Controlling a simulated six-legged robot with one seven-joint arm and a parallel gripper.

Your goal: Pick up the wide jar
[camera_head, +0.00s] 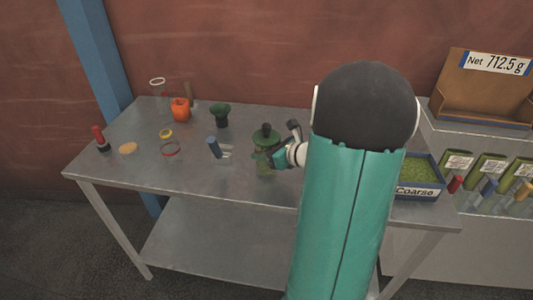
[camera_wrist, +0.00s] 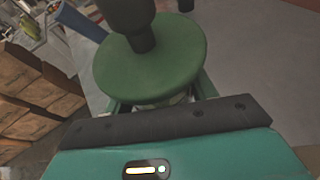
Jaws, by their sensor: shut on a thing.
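My gripper (camera_head: 279,157) is shut on a jar (camera_head: 264,165) in the middle of the steel table in the head view. The jar has a broad round green top (camera_head: 265,138) with a dark upright piece on it. In the wrist view the green top (camera_wrist: 165,70) fills the centre, with the dark piece (camera_wrist: 135,25) rising from it. My fingers show on both sides below the disc, and the disc hides most of the jar body. The jar looks upright. I cannot tell whether its base touches the table.
On the table (camera_head: 115,165) are a blue-handled item (camera_head: 214,147), a dark green funnel-like piece (camera_head: 220,114), an orange-red pot (camera_head: 180,109), a red-ringed glass (camera_head: 170,152) and a red-topped item (camera_head: 101,138). A "Coarse" tray (camera_head: 417,191) stands right of my arm.

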